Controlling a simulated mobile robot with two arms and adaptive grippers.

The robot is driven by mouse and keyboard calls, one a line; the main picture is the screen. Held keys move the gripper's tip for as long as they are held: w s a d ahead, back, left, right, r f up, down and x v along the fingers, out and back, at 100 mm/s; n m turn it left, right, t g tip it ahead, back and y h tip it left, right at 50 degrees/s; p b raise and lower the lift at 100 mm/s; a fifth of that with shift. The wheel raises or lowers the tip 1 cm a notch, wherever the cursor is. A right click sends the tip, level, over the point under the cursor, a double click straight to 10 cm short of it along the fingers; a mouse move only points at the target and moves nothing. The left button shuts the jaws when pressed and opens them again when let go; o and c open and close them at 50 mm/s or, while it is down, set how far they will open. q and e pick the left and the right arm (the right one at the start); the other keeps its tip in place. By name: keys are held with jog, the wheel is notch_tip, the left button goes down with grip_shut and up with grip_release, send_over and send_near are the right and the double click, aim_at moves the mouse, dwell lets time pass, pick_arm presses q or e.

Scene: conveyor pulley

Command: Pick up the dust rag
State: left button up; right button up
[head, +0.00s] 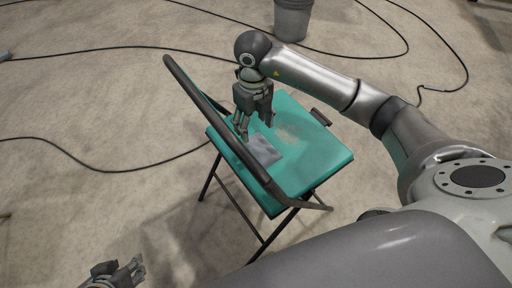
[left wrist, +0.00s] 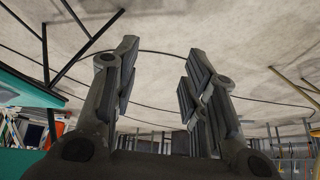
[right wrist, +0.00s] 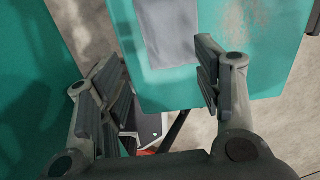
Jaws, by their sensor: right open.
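The dust rag (head: 264,151) is a flat grey cloth on the teal seat of a folding chair (head: 318,160). It also shows in the right wrist view (right wrist: 168,28), at the top, partly cut off by the frame edge. My right gripper (head: 255,127) points down over the seat, just behind the rag. In the right wrist view its fingers (right wrist: 158,58) are spread with nothing between them; I cannot tell its exact height above the rag. My left gripper (head: 122,271) is low at the left, away from the chair, with its fingers (left wrist: 160,55) apart and empty.
The chair's dark tubular backrest frame (head: 215,118) rises to the left of the rag, close to my right gripper. A pale dusty patch (head: 290,131) marks the seat. Black cables (head: 100,169) lie on the floor. A grey bucket (head: 292,20) stands behind the chair.

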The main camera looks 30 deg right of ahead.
send_over(257, 146)
jog(key=f, duration=0.3)
jog(key=f+b, duration=0.1)
jog(key=shift+a+f, duration=0.25)
jog(key=shift+a, duration=0.15)
jog(key=shift+d+f, duration=0.1)
jog(key=shift+f, duration=0.6)
jog(key=f, duration=0.1)
jog(key=f+b, duration=0.1)
jog(key=f, duration=0.2)
jog(key=shift+d+b, duration=0.3)
jog(key=shift+b, duration=0.05)
jog(key=shift+f, duration=0.25)
pick_arm(q)
jog(key=w+d+r+t+h, duration=0.2)
jog(key=w+d+r+t, duration=0.2)
jog(key=w+r+t, duration=0.3)
jog(key=w+r, duration=0.2)
jog(key=w, duration=0.1)
jog(key=shift+w+m+t, duration=0.3)
jog(key=shift+w, duration=0.1)
jog(key=shift+d, duration=0.1)
pick_arm(e)
jog(key=shift+c, duration=0.3)
jog(key=c, duration=1)
jog(key=shift+c, duration=0.2)
jog(key=shift+r, duration=0.1)
